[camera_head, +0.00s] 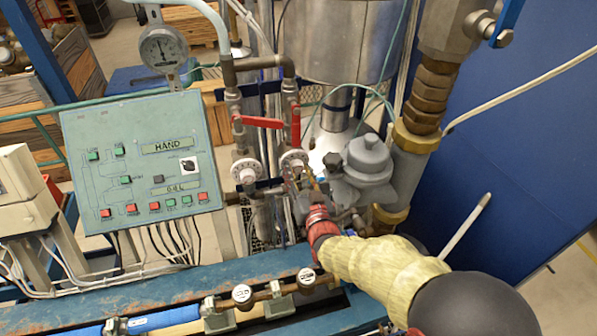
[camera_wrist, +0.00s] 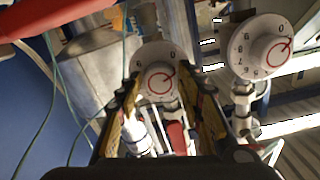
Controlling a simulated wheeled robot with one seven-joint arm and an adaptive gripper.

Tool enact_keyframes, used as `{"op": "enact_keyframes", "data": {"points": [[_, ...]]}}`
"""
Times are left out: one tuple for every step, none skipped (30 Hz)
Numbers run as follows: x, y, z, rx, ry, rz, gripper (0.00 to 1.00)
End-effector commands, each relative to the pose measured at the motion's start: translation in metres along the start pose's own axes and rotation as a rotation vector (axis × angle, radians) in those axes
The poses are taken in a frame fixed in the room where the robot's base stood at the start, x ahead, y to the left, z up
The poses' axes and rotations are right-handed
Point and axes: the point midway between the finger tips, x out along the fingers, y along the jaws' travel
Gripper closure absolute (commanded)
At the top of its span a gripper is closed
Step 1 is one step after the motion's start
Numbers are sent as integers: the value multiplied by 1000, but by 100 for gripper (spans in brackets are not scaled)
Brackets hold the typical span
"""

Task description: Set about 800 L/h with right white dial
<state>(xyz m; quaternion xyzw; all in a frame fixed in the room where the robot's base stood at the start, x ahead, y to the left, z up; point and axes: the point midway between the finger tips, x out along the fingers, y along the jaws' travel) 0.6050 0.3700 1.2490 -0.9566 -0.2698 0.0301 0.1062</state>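The right white dial (camera_head: 293,162) is a round white knob with scale marks on a vertical pipe below a red lever. In the wrist view this dial (camera_wrist: 158,72) shows numbers and a red ring with a pointer line at its centre. My gripper (camera_head: 311,184) is just below and right of it in the head view. In the wrist view my gripper's yellow and black fingers (camera_wrist: 160,80) are spread apart, one on each side of the dial's lower part. I cannot tell whether they touch it. The exact setting is too small to read.
A second white dial (camera_head: 246,171) stands left of it, close by. Red levers (camera_head: 262,122) sit above both. A green control panel (camera_head: 145,160) is at left, a grey meter body (camera_head: 368,165) at right. A blue bench (camera_head: 170,270) runs along the front.

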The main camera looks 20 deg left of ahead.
Motion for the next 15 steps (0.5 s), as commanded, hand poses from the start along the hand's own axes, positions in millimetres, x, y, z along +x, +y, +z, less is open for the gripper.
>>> {"op": "enact_keyframes", "data": {"points": [[0,0,0,0,0,0,67],[0,0,0,0,0,0,69],[0,0,0,0,0,0,71],[0,0,0,0,0,0,73],[0,0,0,0,0,0,74],[0,0,0,0,0,0,77],[0,0,0,0,0,0,78],[0,0,0,0,0,0,80],[0,0,0,0,0,0,82],[0,0,0,0,0,0,84],[0,0,0,0,0,0,86],[0,0,0,0,0,0,88],[0,0,0,0,0,0,90],[0,0,0,0,0,0,92],[0,0,0,0,0,0,94]]}}
